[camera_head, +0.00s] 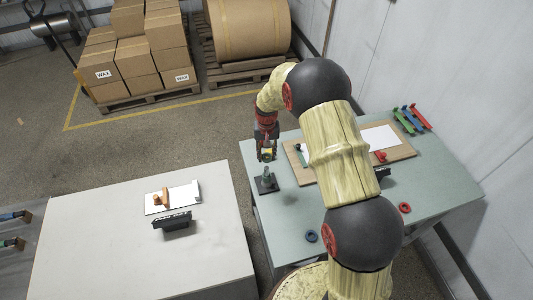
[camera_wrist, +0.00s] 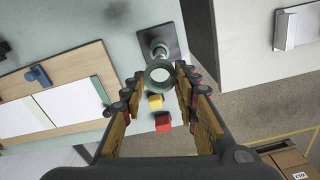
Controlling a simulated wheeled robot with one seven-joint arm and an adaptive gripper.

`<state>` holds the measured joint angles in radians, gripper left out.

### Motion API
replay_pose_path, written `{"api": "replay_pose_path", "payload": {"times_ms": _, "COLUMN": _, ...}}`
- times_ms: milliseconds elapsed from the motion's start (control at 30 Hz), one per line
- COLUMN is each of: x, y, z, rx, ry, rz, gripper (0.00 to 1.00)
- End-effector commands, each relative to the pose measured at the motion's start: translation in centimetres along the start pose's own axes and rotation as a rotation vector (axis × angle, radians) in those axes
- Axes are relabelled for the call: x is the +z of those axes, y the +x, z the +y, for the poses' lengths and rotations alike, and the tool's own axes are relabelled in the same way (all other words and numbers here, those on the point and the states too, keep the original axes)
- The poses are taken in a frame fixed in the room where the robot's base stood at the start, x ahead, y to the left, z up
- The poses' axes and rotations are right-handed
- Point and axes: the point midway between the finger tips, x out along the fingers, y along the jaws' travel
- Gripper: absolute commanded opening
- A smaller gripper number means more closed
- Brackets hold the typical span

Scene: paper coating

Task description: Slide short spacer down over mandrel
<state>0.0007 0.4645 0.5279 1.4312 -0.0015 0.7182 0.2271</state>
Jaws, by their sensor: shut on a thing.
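My gripper (camera_wrist: 162,76) is shut on a grey-green ring, the short spacer (camera_wrist: 158,84), held between its fingertips in the wrist view. In the head view my gripper (camera_head: 267,156) is above the far left part of the green table. The mandrel (camera_head: 266,175) stands upright on a dark square base (camera_head: 265,187), just below my gripper in the picture. In the wrist view the mandrel (camera_wrist: 158,48) appears above the spacer, offset from its hole. The spacer does not look to be around the mandrel. The spacer is hard to make out in the head view.
A yellow block (camera_wrist: 156,101) and red block (camera_wrist: 163,123) show between my fingers in the wrist view. A wooden board (camera_head: 400,155) with white sheets lies right of the mandrel. A blue ring (camera_head: 311,236) and red ring (camera_head: 404,208) lie nearer. A light table (camera_head: 100,230) stands left.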

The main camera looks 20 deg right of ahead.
Motion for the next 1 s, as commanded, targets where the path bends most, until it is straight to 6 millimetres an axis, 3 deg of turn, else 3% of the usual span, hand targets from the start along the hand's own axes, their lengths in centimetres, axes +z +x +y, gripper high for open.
{"api": "replay_pose_path", "payload": {"times_ms": 500, "x": 0.0, "y": 4.4, "z": 0.0, "rx": 0.0, "ry": 0.0, "rz": 0.001, "gripper": 0.07}}
{"api": "replay_pose_path", "payload": {"times_ms": 1000, "x": 0.0, "y": 4.6, "z": 0.0, "rx": 0.0, "ry": 0.0, "rz": 0.0, "gripper": 0.07}}
